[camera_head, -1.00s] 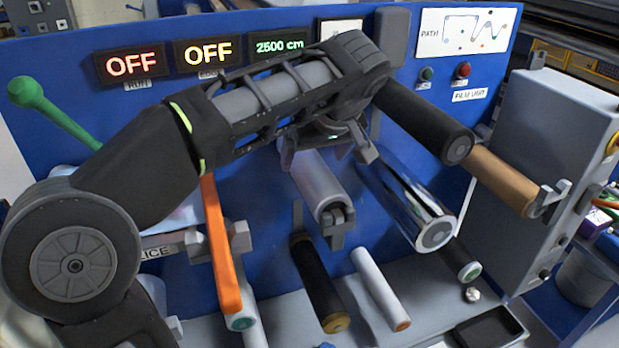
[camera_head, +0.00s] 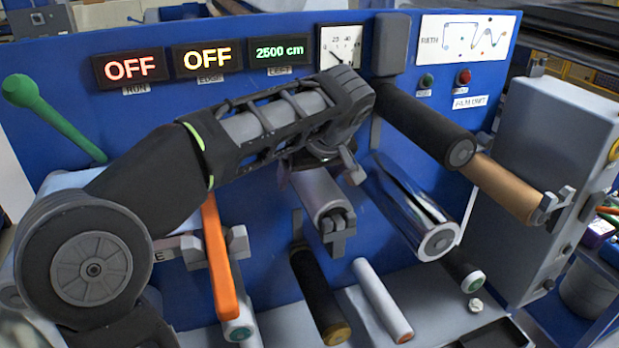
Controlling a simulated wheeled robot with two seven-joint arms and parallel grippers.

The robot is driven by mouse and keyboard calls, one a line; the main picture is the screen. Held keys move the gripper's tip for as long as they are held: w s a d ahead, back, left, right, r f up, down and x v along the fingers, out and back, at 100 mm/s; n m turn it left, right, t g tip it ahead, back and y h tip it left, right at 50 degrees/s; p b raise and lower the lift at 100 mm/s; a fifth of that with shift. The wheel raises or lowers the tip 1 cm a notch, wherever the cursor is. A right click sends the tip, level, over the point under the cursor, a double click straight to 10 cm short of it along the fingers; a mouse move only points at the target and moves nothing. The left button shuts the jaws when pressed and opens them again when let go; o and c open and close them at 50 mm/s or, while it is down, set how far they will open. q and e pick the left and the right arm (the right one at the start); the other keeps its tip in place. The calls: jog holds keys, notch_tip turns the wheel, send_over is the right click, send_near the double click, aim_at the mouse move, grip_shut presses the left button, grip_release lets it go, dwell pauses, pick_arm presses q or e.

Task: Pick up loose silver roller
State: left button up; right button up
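A shiny silver roller (camera_head: 408,203) slopes down from the blue panel, right of centre; its near end faces me. A duller grey roller (camera_head: 316,194) sits left of it, its near end in a bracket. I cannot tell from this view which silver roller is loose. My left gripper (camera_head: 321,172) hangs over the upper part of the grey roller. Its two fingers are spread, one on each side of that roller. I see no grip on it, and the contact is partly hidden by my wrist. My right gripper is not in view.
A black roller (camera_head: 423,124) and a brown roller (camera_head: 505,188) stand above right, by the grey box (camera_head: 560,150). A black roller with a gold end (camera_head: 318,295) and a white roller (camera_head: 382,300) lie lower down. An orange bar (camera_head: 220,270) is below my forearm.

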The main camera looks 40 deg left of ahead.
pick_arm(q)
jog(key=shift+c, duration=0.3)
grip_shut()
dwell(1.0)
jog(key=shift+r, duration=0.1)
